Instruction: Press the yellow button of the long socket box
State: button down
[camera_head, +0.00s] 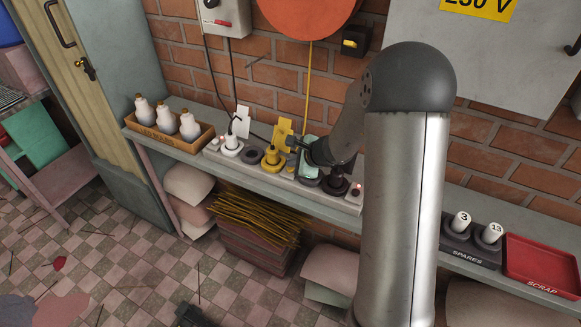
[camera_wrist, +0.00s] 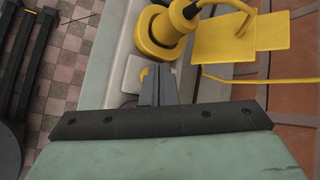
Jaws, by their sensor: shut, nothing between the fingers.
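The long socket box (camera_head: 252,167) is a pale strip lying along the grey wall shelf, with several plugs and sockets on it. A yellow plug (camera_head: 271,157) stands upright in it, and it also fills the top of the wrist view (camera_wrist: 165,32). The yellow button (camera_wrist: 144,74) shows in the wrist view as a small yellow piece on a pale square plate beside this plug, partly hidden by my fingers. My gripper (camera_wrist: 158,72) is shut and empty, its tips overlapping the button's right side; contact cannot be told. In the head view my gripper (camera_head: 291,142) is above the box.
A yellow tag (camera_head: 283,130) and cable rise behind the yellow plug. The spares holder (camera_head: 468,247) and red scrap tray (camera_head: 541,262) are right. A brick wall is close behind.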

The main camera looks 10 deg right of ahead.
notch_tip(320, 180, up, 6)
jog(key=p, duration=0.4)
dwell(0.3)
dwell(2.5)
